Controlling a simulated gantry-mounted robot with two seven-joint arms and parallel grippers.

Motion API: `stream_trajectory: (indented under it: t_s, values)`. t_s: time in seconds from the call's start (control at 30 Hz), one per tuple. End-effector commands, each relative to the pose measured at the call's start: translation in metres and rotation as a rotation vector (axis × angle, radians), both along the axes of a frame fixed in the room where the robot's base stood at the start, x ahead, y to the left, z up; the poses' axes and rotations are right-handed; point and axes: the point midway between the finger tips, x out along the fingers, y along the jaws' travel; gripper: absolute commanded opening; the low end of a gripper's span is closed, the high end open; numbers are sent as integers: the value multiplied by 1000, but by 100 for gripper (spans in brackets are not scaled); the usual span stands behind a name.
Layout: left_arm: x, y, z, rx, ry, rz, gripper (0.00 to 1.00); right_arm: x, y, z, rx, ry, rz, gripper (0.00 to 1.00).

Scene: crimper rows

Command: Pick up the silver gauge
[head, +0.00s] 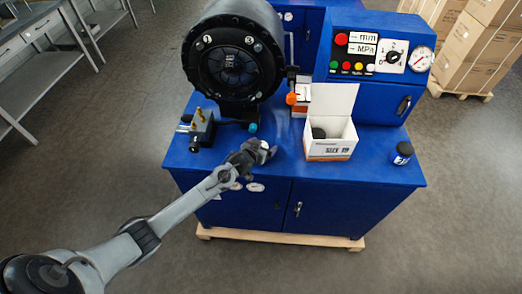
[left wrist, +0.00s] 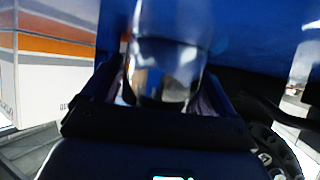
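The silver gauge (left wrist: 165,68) is a shiny, rounded, reflective piece between the fingers of my left gripper (left wrist: 162,95) in the left wrist view. The fingers flank it closely on both sides; I cannot tell whether they press on it. In the head view my left gripper (head: 262,150) is over the front of the blue cabinet top (head: 385,176), left of the white box. A small bright silver part (head: 265,146) shows at its fingertips; the rest of the gauge is hidden there. My right gripper is not in view.
An open white box (head: 330,150) with a dark item inside stands just right of my left gripper. A small valve block (head: 201,130) is to the left, below the large black crimper head (head: 232,62).

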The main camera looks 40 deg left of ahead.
Motion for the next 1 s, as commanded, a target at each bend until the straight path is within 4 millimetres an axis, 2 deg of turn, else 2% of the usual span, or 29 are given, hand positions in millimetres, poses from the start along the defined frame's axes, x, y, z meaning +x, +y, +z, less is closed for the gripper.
stream_trajectory:
  t_s: [0.03, 0.3, 0.33, 0.57, 0.77, 0.87, 1.0]
  values:
    - [0, 0, 0, 0, 0, 0, 79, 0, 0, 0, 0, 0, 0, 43]
    - [0, 0, 0, 0, 0, 0, 38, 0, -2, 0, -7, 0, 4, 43]
    - [0, 0, 1, 0, -2, 0, 36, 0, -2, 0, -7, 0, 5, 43]
    - [0, 0, 1, 0, -2, 0, 36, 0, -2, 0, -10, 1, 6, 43]
    - [0, 0, 9, 0, -3, -1, 36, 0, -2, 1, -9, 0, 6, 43]
    - [0, 0, 19, 0, -3, 0, 36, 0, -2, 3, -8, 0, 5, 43]
    - [0, 0, 42, 1, -5, -1, 36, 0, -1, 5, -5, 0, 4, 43]
